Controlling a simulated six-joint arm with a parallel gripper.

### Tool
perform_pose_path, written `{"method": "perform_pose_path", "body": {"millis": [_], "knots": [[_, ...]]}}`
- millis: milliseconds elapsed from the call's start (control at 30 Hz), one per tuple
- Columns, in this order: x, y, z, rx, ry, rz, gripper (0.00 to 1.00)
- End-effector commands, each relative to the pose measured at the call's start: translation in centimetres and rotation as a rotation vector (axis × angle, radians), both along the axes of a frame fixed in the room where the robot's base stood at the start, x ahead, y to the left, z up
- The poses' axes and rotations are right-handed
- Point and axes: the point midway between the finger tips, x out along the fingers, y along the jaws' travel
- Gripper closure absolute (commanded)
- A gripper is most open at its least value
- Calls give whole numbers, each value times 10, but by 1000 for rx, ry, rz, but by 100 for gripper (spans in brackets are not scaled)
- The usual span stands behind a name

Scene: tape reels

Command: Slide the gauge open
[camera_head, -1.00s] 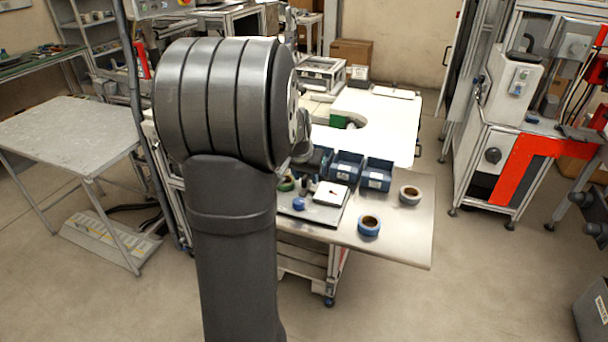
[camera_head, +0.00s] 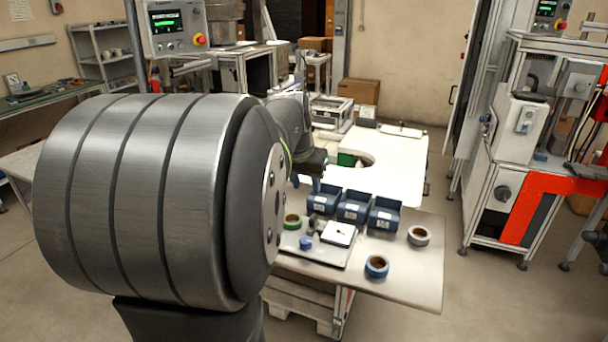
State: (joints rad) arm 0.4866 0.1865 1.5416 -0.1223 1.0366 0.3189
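A small white square item (camera_head: 345,230) with a thin dark mark lies on a flat grey tray (camera_head: 318,256) at the left of the metal bench; it may hold the gauge, but it is too small to tell. A green tape reel (camera_head: 292,221), small dark upright items and a small blue item (camera_head: 306,243) are around it on the tray. What seems to be my gripper (camera_head: 317,184) hangs beyond my large grey arm joint, above the back left of the bench. It is small and partly hidden, so its fingers do not show clearly.
Blue bins (camera_head: 354,206) stand in a row behind the tray. A blue tape reel (camera_head: 376,266) and a white tape reel (camera_head: 419,236) lie at the right on the bench (camera_head: 415,275). The bench's right front is bare. A white table (camera_head: 400,165) stands behind.

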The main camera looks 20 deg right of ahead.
Motion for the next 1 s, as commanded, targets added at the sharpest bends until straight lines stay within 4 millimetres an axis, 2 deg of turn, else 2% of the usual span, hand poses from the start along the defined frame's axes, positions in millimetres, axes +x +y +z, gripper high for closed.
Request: {"method": "perform_pose_path", "body": {"millis": [100,200,667,1000], "knots": [[-5,4,16,-1,-1,0,64],[-7,6,22,0,0,0,64],[-8,7,27,1,1,0,64],[-8,7,44,0,0,0,64]]}}
